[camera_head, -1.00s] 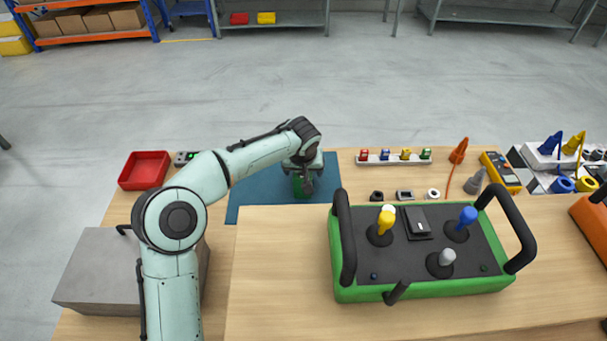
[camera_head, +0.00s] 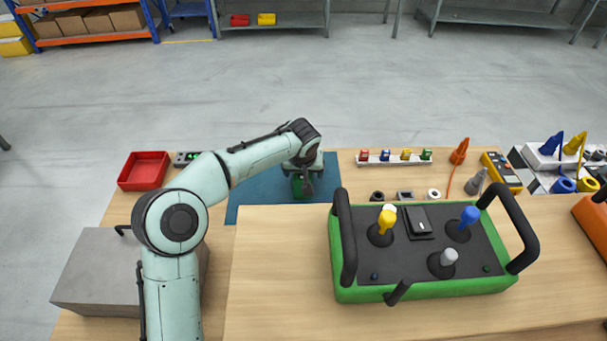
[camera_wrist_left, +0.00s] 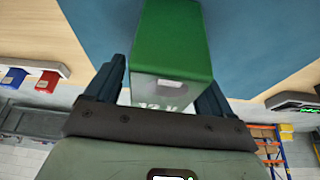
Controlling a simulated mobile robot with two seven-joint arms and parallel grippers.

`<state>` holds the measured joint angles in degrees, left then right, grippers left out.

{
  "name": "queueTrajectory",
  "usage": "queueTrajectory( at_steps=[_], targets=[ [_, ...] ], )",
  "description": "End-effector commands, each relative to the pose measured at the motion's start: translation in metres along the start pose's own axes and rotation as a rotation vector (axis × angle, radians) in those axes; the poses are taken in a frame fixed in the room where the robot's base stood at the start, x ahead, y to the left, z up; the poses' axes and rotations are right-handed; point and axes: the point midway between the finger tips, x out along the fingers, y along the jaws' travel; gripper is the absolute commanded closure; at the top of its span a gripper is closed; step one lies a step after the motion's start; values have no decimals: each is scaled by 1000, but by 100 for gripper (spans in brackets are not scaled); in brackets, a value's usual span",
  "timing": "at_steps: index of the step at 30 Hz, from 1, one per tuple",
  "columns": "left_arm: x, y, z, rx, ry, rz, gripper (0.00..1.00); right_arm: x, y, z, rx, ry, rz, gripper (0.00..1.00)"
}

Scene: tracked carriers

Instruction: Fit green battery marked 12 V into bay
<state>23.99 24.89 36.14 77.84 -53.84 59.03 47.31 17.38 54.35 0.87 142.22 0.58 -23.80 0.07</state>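The green battery (camera_wrist_left: 172,40) fills the space between my left fingers in the left wrist view. Its pale end face, with a "12 V" mark upside down, is turned towards the palm. Whether the battery touches the mat is unclear. A green-framed control box (camera_head: 430,289) stands to the right; no empty bay can be made out. My right gripper is out of view.
A red tray (camera_head: 143,171) and a small device with a green display (camera_head: 187,158) lie at the left back. A grey box (camera_head: 88,272) stands front left. A strip of coloured pieces (camera_head: 394,158) and small sockets lie behind the control box. The wooden table is bare front centre.

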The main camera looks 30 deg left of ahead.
Motion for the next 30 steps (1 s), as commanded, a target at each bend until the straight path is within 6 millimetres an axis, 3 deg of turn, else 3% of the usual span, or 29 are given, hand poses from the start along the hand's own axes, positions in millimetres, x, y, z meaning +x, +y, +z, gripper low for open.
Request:
queueTrajectory(
  at_steps=[1,6,8,21,30],
  targets=[
    [0,0,0,0,0,0,30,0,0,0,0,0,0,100],
    [0,0,0,0,0,0,85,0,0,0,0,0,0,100],
    [0,0,0,0,0,0,100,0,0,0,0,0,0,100],
    [-8,1,-4,-1,6,4,100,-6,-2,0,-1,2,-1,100],
    [-59,2,-25,-2,11,5,100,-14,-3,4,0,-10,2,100]
  ],
)
